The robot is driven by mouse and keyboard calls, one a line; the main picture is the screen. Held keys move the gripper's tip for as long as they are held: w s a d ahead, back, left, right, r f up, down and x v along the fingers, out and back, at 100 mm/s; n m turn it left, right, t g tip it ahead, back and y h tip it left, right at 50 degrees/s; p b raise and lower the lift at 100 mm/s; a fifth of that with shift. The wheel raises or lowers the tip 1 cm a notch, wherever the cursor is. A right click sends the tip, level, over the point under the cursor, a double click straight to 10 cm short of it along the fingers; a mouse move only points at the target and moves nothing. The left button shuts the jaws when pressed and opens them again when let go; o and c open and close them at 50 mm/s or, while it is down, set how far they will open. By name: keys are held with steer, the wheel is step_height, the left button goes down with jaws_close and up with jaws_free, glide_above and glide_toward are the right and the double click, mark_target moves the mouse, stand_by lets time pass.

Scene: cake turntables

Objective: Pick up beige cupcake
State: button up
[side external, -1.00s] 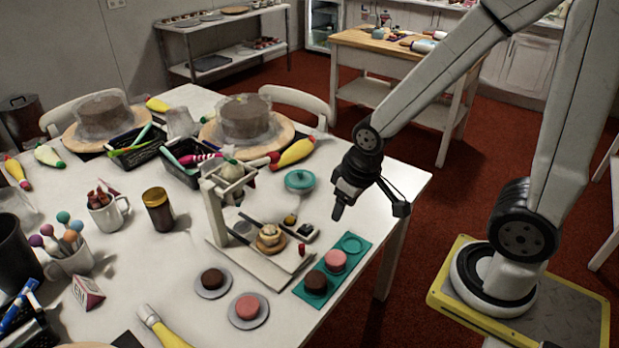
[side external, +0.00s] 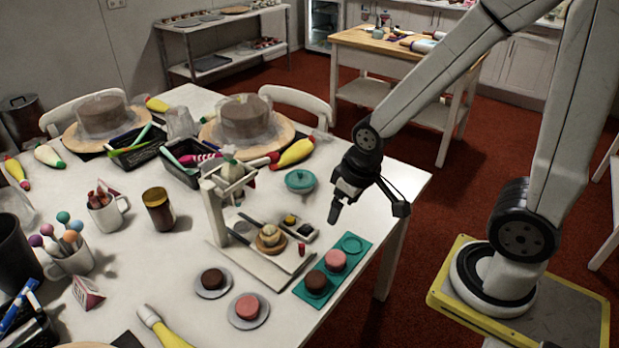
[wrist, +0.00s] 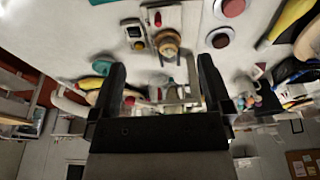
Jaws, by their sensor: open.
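The beige cupcake (side external: 270,238) sits on a small round brown base on the white board of a press-like stand (side external: 216,215). In the wrist view the cupcake (wrist: 167,42) shows beyond and between my fingertips. My gripper (side external: 335,212) is open and empty. It hangs above the table to the right of the stand, apart from the cupcake. Its two black fingers (wrist: 162,72) spread wide in the wrist view.
A teal tray (side external: 350,244) with a pink and a dark cupcake lies right of the stand. A dark (side external: 211,279) and a pink cupcake (side external: 247,306) stand on grey discs in front. The stand's upright and top frame rise beside the beige cupcake.

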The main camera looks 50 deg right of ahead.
steer(key=m+t+y, duration=0.4)
steer(key=m+y, duration=0.7)
steer(key=m, duration=1.3)
glide_toward(278, 230)
steer(key=x, duration=0.4)
steer(key=shift+s+a, duration=0.3)
steer(key=shift+w+d+f+m+t, duration=0.2)
steer(key=shift+d+f+m+t, duration=0.1)
steer(key=shift+m+t, duration=0.15)
steer(key=shift+x, duration=1.35)
steer(key=shift+a+r, duration=0.1)
